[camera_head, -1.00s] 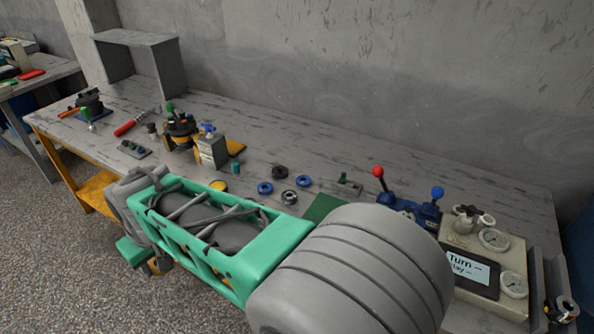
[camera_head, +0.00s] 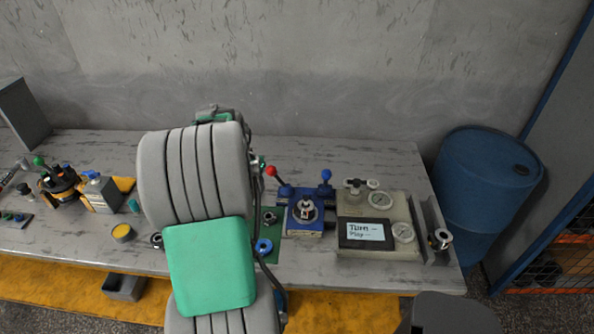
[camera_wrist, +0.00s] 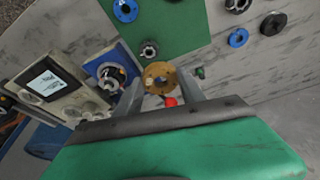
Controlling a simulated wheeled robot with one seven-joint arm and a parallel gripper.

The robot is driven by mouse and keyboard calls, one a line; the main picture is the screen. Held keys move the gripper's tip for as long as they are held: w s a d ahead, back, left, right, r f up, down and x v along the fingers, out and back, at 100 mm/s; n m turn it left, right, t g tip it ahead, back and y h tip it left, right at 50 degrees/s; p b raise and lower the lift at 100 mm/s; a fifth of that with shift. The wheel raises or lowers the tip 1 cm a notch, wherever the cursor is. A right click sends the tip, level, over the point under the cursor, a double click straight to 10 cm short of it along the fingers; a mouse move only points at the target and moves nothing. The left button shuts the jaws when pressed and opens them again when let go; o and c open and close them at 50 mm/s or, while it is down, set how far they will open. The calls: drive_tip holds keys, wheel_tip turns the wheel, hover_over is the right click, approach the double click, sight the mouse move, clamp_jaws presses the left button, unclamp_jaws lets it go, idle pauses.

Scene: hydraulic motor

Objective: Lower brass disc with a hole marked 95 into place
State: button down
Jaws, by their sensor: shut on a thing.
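A brass disc with a hole (camera_wrist: 158,78) is held between the fingertips of my gripper (camera_wrist: 159,84) in the wrist view. The disc is raised above the bench, and its marking is too small to read. My gripper is shut on it. In the head view my arm hides the disc and the gripper. A blue fixture with a metal round part on top (camera_head: 305,212) stands on the bench, right of my arm. In the wrist view the fixture (camera_wrist: 110,70) shows left of the disc, apart from it.
A red lever knob (camera_head: 271,170) and a blue knob (camera_head: 326,174) rise behind the fixture. A gauge box with a screen (camera_head: 378,222) stands to its right. A green mat (camera_wrist: 172,22) bears a blue ring (camera_wrist: 125,10) and a steel ring (camera_wrist: 149,49). Several rings lie beyond it.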

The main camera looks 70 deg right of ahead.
drive_tip(key=s+d+m, duration=0.1)
drive_tip(key=s+d, duration=0.1)
drive_tip(key=s, duration=0.3)
drive_tip(key=s+d+m+g+p, duration=0.1)
drive_tip(key=s+d+m, duration=0.1)
drive_tip(key=s, duration=0.2)
drive_tip(key=s+d+m, duration=0.1)
drive_tip(key=s+d, duration=0.2)
drive_tip(key=s, duration=0.2)
drive_tip(key=shift+s+f+m+p, duration=0.25)
drive_tip(key=shift+s+m+p, duration=0.05)
drive_tip(key=shift+m+p, duration=0.1)
drive_tip(key=shift+f+b, duration=0.9)
drive_tip(key=shift+f, duration=0.8)
drive_tip(key=shift+w+a, duration=0.1)
drive_tip(key=shift+a, duration=0.05)
drive_tip(key=shift+f+b, duration=0.7)
drive_tip(key=shift+b, duration=0.25)
drive_tip(key=shift+f+b, duration=1.3)
drive_tip(key=shift+f, duration=0.2)
drive_tip(key=shift+f+b, duration=0.4)
drive_tip(key=shift+f, duration=0.05)
